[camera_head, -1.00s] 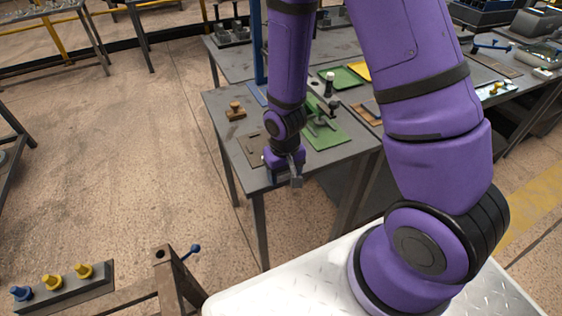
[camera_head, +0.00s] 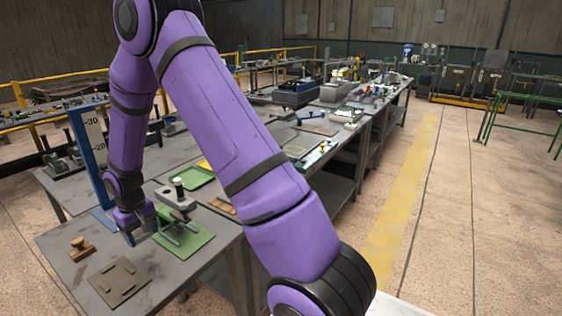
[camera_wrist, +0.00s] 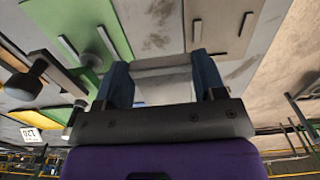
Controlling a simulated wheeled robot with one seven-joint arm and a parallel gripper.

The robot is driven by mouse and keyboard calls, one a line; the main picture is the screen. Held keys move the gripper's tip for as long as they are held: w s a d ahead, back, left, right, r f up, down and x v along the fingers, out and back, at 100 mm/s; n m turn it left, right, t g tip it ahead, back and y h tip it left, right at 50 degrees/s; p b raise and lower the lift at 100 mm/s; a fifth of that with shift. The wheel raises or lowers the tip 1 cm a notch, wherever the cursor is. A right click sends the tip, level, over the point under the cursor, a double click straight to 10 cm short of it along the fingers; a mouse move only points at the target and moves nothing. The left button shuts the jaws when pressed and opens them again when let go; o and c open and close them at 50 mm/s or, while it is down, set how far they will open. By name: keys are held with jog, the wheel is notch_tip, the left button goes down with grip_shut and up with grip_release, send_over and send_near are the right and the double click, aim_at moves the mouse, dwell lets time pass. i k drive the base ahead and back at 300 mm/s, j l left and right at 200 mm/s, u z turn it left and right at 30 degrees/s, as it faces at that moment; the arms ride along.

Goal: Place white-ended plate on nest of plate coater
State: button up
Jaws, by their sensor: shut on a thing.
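In the head view the plate is small and partly hidden by the gripper. The green fixture (camera_head: 190,243) has a green base with a grey block and dark knob above it. I cannot tell for sure which fixture is the plate coater or where its nest is.
A flat grey-brown panel with raised bars (camera_head: 119,283) lies at the table's near corner. Green and yellow trays lie farther back. Open floor is at right.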

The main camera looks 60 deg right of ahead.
aim_at(294, 149)
jog(key=k+l+z, duration=0.1)
jog(key=k+l, duration=0.4)
jog(key=i+l, duration=0.1)
jog(key=l, duration=0.35)
jog(key=i+l, duration=0.1)
jog(key=l, duration=0.4)
jog(key=i+l, duration=0.15)
jog(key=l, duration=0.3)
jog(key=i+l, duration=0.1)
jog(key=l, duration=0.35)
jog(key=i+l, duration=0.1)
jog(key=l, duration=0.4)
jog(key=i+l, duration=0.1)
jog(key=l, duration=0.35)
